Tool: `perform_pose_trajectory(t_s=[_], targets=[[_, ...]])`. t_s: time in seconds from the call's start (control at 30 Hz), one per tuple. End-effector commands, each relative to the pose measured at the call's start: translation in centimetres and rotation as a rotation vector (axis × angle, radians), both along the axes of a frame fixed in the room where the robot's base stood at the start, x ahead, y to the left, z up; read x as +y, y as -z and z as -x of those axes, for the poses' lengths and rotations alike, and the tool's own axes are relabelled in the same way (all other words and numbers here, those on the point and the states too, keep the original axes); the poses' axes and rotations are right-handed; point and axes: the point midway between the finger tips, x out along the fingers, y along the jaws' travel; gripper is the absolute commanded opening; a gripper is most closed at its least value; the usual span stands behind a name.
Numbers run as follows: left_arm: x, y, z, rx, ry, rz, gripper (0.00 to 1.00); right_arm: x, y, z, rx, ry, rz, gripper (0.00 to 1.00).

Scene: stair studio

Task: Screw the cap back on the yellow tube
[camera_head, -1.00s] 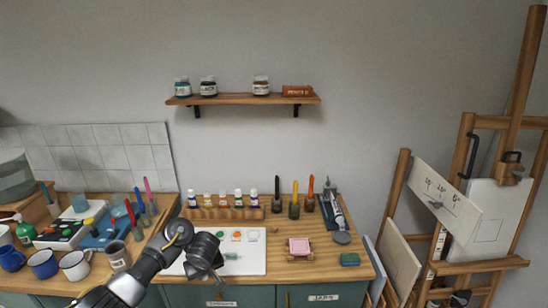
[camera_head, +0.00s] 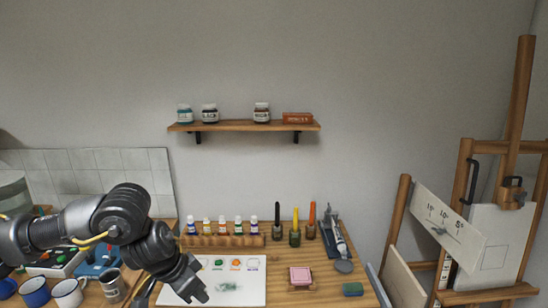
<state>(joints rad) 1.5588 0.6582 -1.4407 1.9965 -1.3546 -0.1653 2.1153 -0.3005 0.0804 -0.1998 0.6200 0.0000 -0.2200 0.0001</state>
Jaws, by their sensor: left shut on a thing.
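Small white paint tubes with coloured labels stand upright in a wooden rack (camera_head: 225,241) at the back of the wooden worktop. The second from the left, with an orange-yellow label, looks like the yellow tube (camera_head: 207,227). It is too small to tell whether a cap sits on it. My left gripper (camera_head: 199,292) comes in from the left and points down over the left part of the white board, in front of the rack and apart from it. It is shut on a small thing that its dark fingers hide. No loose cap can be made out. My right gripper is out of view.
The white board (camera_head: 250,291) carries paint dabs. A pink block (camera_head: 300,275), a green sponge (camera_head: 353,289) and several upright tools (camera_head: 295,236) are to the right. Mugs (camera_head: 68,292) stand at the left. A shelf (camera_head: 243,126) hangs above; an easel (camera_head: 513,130) stands at right.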

Motion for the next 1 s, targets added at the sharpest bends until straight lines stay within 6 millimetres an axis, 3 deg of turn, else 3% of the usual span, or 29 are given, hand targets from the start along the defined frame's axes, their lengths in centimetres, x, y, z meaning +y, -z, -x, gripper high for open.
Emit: perform_pose_trajectory(t_s=[0.1,0.37,0.67,1.0], targets=[[1.8,0.5,3.0,-0.001,0.073,-0.001,0.00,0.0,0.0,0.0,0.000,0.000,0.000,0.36],[4.7,1.5,8.0,0.000,0.177,0.001,0.00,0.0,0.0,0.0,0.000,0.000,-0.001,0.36],[4.6,6.5,8.1,-0.001,0.180,0.002,0.00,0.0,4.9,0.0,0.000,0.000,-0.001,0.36],[4.6,13.9,8.0,-0.002,0.179,0.001,0.00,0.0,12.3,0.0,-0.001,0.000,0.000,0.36]])
